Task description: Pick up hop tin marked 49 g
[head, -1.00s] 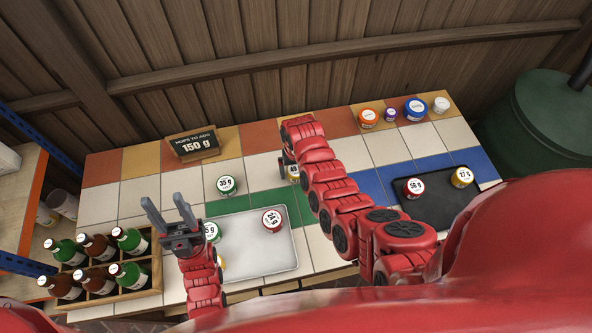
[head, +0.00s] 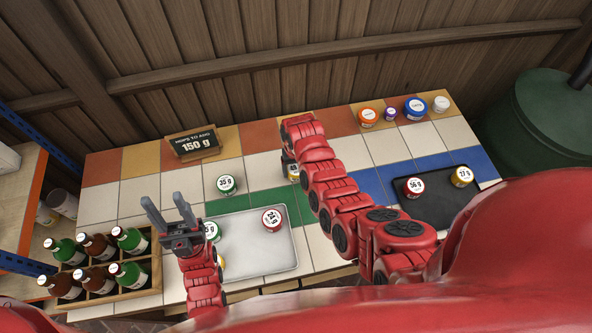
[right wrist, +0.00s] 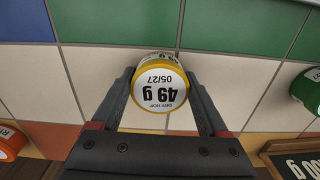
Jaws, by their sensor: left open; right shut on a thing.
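The hop tin marked 49 g (right wrist: 160,88) is yellow with a white lid label. In the right wrist view it sits between the two fingers of my right gripper (right wrist: 165,100), which is shut on it. In the head view the tin (head: 293,173) is mostly hidden behind my right arm. I cannot tell whether the tin touches the tiles. My left gripper (head: 168,215) is open and empty above the left edge of the metal tray, near the bottle crate.
A metal tray (head: 279,266) holds a 24 g tin (head: 272,219) and others partly hidden. A 35 g tin (head: 226,185) stands behind it. A bottle crate (head: 154,262) stands left; small jars (head: 368,117) stand at the back right.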

